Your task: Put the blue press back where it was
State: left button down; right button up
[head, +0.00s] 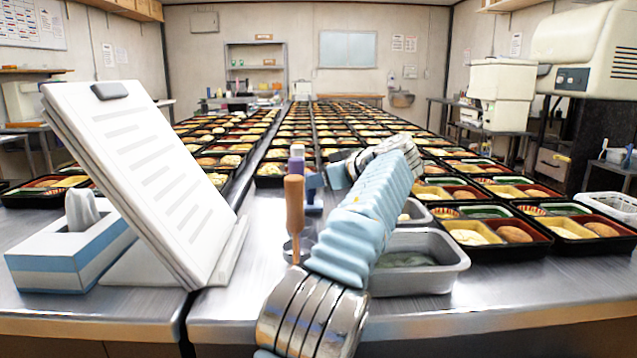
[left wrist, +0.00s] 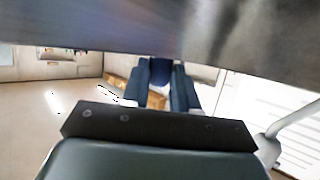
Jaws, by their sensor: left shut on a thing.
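My left gripper (head: 337,176) reaches over the table from the lower middle of the head view, beside a holder with upright tools. It is shut on the blue press (head: 314,184), which is small and partly hidden in the head view. In the left wrist view, the dark blue press (left wrist: 160,72) sits between the two fingers of the gripper (left wrist: 165,95). The holder (head: 299,247) has a brown-handled tool (head: 293,200) standing in it. A purple-topped piece (head: 297,151) shows behind that handle. I cannot tell whether the press touches the holder. My right gripper is not in view.
A white document stand (head: 150,170) and a tissue box (head: 70,258) stand at left. A grey tub (head: 430,275) with liquid is right of my arm. Rows of bento trays (head: 500,240) fill the table behind. Bare metal shows at the front edge.

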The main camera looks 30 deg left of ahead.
pick_arm(q)
jog(key=shift+f+b, duration=0.45)
jog(key=shift+b, duration=0.05)
jog(key=c, duration=0.9)
grip_release()
jog(key=shift+r, duration=0.1)
jog(key=shift+o, duration=0.2)
jog(key=shift+d+r+p, duration=0.15)
jog(key=shift+r+p, duration=0.15)
jog(key=shift+p, duration=0.15)
jog(key=p+v, duration=0.1)
jog(key=v, duration=1.2)
jog(key=shift+s+d, duration=0.15)
jog(key=shift+d, duration=0.15)
jog(key=shift+f, duration=0.15)
